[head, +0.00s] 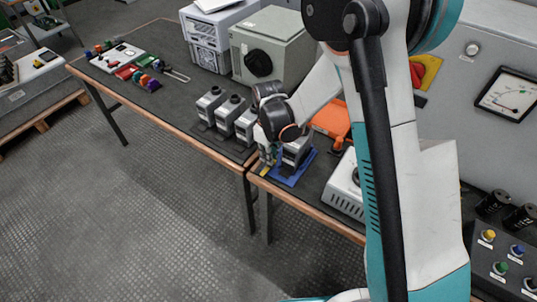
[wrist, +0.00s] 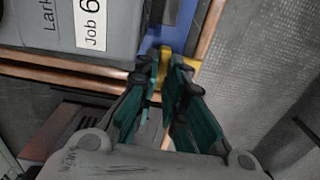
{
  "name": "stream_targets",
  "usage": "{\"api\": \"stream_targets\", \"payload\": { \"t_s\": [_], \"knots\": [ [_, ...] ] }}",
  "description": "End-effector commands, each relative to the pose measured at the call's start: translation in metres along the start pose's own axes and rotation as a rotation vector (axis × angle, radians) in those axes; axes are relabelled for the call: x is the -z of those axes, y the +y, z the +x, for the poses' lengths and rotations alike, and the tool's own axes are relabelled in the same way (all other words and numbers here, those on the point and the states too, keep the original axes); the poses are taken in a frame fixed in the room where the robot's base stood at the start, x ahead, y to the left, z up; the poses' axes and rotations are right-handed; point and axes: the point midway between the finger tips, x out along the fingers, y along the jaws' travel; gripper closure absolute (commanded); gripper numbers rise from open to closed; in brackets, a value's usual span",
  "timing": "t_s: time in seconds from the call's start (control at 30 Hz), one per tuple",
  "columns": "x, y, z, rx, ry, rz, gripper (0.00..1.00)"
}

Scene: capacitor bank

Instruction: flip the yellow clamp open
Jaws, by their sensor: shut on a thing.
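The yellow clamp (wrist: 166,66) is a narrow yellow bar at the edge of a blue plate (wrist: 151,40) in the wrist view. My gripper (wrist: 168,82) has its two teal fingers on either side of the clamp and is shut on it. In the head view my gripper (head: 267,156) points down at the left corner of the blue plate (head: 287,179), and a bit of yellow (head: 265,171) shows below it. A grey unit (head: 297,150) stands on the blue plate; its label, reading "Job 6", shows in the wrist view (wrist: 93,22). The fingers hide part of the clamp.
Several grey units (head: 210,104) stand in a row left of my gripper. An orange object (head: 331,120) and a white box (head: 345,186) are to the right. A large grey box (head: 272,45) stands behind. The wooden table edge (wrist: 208,35) runs close beside the clamp, with open floor beyond.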

Motion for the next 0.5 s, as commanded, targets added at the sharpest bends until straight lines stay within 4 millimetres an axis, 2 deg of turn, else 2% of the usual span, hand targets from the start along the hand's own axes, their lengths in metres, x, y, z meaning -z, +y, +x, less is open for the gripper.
{"api": "stream_targets", "payload": {
  "t_s": [0.1, 0.13, 0.2, 0.5],
  "knots": [
    [-0.0003, -0.0001, 0.0004, 0.000, 0.000, 0.002, 1.00],
    [-0.0003, -0.0001, 0.0004, 0.000, 0.000, 0.002, 0.83],
    [-0.0002, 0.0000, 0.0004, 0.000, 0.000, 0.001, 0.70],
    [-0.0001, 0.0000, -0.0001, 0.000, 0.000, 0.000, 0.70]
  ]
}}
